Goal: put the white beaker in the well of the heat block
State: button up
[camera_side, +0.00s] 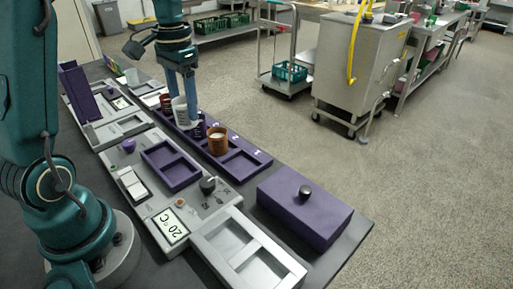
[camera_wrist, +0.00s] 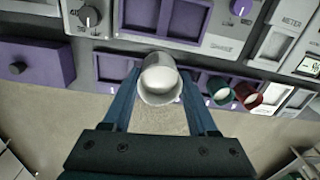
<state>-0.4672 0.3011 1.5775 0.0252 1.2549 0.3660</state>
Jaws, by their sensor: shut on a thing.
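The white beaker (camera_side: 180,112) is between the blue fingers of my gripper (camera_side: 181,98), upright or nearly so, over the long purple rack. In the wrist view the beaker (camera_wrist: 160,80) sits between the fingertips, and my gripper (camera_wrist: 160,92) is shut on it. I cannot tell how far its base is above the rack. A grey unit with a 20 °C display (camera_side: 168,226) appears to be the heat block. Its purple insert (camera_side: 172,165) has two empty wells. The wells (camera_wrist: 165,15) also show at the top of the wrist view, ahead of the beaker.
The purple rack (camera_side: 258,160) holds a brown cup (camera_side: 218,142) close to the beaker and a dark red cup (camera_side: 166,103). A teal cup (camera_wrist: 219,90) shows in the wrist view. A purple box (camera_side: 310,212) with a black knob stands at the table's near end.

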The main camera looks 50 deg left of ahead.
jog(key=s+d+r+m, duration=0.2)
jog(key=s+d+m, duration=0.5)
jog(key=d+m, duration=0.65)
jog(key=shift+m, duration=0.95)
jog(key=d+f, duration=0.2)
jog(key=d, duration=0.1)
jog(key=s+d+f, duration=0.1)
jog(key=d+f, duration=0.1)
jog(key=d, duration=0.1)
jog(key=d+f, duration=0.3)
jog(key=d, duration=0.1)
jog(key=shift+s+f, duration=0.1)
jog(key=shift+s, duration=0.05)
jog(key=shift+f, duration=2.1)
jog(key=o, duration=1.4)
jog(key=shift+f, duration=0.15)
